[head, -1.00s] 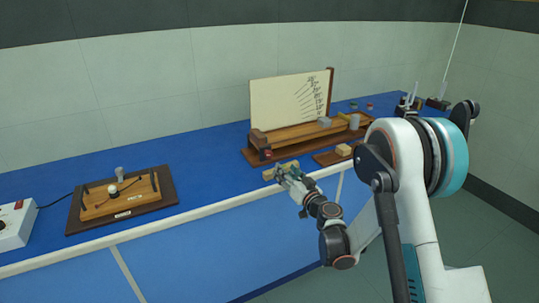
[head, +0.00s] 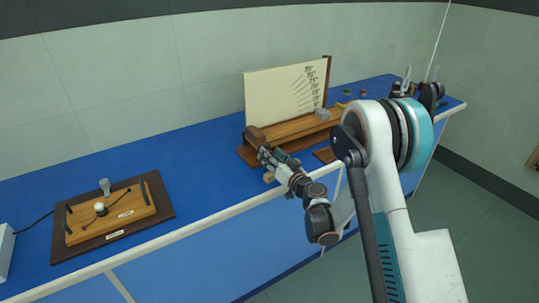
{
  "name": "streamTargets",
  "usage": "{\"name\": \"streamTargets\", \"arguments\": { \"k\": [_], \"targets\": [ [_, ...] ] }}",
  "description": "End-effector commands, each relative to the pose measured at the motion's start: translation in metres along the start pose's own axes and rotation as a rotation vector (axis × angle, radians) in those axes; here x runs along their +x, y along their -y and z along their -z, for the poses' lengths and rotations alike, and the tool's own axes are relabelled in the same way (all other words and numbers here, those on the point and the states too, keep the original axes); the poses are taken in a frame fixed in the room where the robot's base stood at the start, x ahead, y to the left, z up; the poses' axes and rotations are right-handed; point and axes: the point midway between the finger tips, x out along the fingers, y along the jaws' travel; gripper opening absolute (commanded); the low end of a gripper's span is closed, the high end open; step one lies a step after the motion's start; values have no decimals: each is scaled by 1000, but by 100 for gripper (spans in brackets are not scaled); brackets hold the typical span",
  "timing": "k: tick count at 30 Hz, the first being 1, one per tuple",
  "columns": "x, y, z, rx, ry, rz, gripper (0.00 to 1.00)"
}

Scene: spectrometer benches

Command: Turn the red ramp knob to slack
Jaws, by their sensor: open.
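The wooden ramp (head: 296,129) stands on the blue bench against a pale scale board (head: 280,97) with angle marks. Its dark end block (head: 255,136) is at the left. The red knob is not visible now; my gripper covers the part of the ramp's left end where red showed earlier. My gripper (head: 265,155) is open, right in front of that end. Whether its fingers are around the knob or touching it cannot be told at this size.
A grey block (head: 322,114) sits on the ramp. A wooden board with a white knob (head: 100,208) is at left. The blue bench between is clear.

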Motion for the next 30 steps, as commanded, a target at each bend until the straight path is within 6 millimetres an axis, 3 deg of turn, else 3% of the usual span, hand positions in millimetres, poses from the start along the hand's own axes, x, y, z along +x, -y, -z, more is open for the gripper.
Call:
{"name": "streamTargets", "arguments": {
  "k": [2, 7, 20, 30],
  "targets": [
    [0, 0, 0, 0, 0, 0, 42],
    [0, 0, 0, 0, 0, 0, 4],
    [0, 0, 0, -61, 0, 0, 3],
    [1, 0, -1, -309, -1, 1, 3]
  ]
}}
